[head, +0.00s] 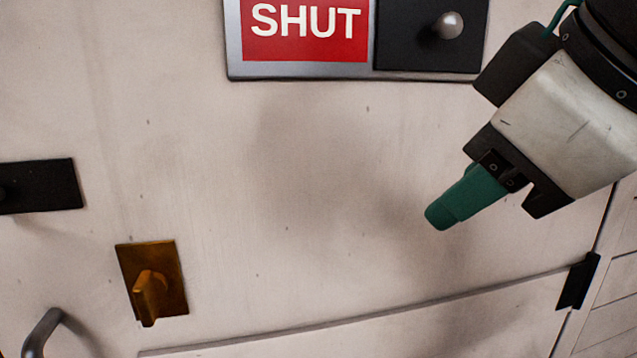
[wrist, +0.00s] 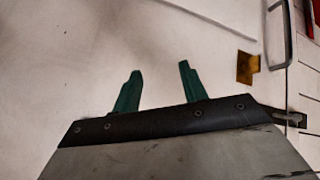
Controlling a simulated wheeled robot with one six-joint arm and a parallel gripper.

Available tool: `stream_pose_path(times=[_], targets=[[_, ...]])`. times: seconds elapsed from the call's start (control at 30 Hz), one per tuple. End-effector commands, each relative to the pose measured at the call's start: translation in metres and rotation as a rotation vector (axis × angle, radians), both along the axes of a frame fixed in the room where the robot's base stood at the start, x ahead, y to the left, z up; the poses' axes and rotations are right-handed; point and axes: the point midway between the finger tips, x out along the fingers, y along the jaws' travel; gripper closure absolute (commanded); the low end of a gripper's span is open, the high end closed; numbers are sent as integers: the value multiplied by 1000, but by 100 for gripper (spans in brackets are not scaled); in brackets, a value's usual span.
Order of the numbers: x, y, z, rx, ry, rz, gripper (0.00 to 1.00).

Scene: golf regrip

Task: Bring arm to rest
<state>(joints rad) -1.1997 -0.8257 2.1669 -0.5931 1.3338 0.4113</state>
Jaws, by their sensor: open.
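My gripper (head: 440,214) hangs at the right in the head view, with its green fingers pointing down and to the left in front of the pale panel (head: 300,180). In the wrist view my gripper (wrist: 161,72) shows two green fingers standing apart with nothing between them. The fingers appear clear of any object; their exact distance from the panel cannot be told.
A brass plate with a turn knob (head: 150,285) is at the lower left. A red SHUT sign (head: 305,50) and a black plate with a round knob (head: 430,50) are at the top. A grey handle (head: 42,335) is at the lower left corner. The panel's middle is bare.

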Motion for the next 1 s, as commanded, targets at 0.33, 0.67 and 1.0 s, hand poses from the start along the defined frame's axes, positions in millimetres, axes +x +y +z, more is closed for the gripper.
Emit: stream_pose_path(times=[0.33,0.67,1.0], targets=[[10,-43,-129,-108,342,-138,57],[7,-100,-213,29,603,-452,57],[6,-149,-231,126,655,-729,57]])
